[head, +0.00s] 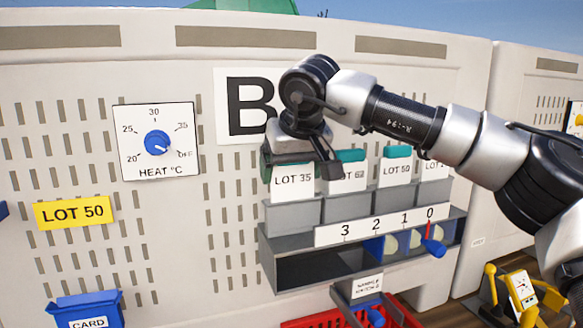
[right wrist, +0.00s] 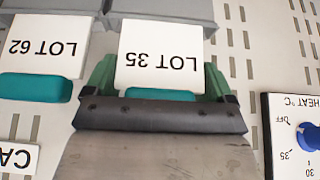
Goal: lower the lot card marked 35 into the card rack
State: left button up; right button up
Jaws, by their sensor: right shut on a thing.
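The lot card marked LOT 35 (head: 293,181) is white with a teal top edge. It stands upright at the leftmost grey pocket of the card rack (head: 292,214), its lower edge meeting the pocket's top. I cannot tell how deep it sits. My right gripper (head: 296,157) is shut on the card's top from above. In the right wrist view the card (right wrist: 158,48) appears upside down, with its teal edge (right wrist: 160,94) between the green fingers of the gripper (right wrist: 158,82). My left gripper is not in view.
Cards LOT 62 (head: 347,177) and LOT 50 (head: 397,170) stand in pockets to the right, with another partly hidden beyond. A heat dial (head: 157,143) and a blue card box (head: 88,311) are at left.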

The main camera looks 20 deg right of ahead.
jog(key=o, duration=0.7)
jog(key=shift+o, duration=0.2)
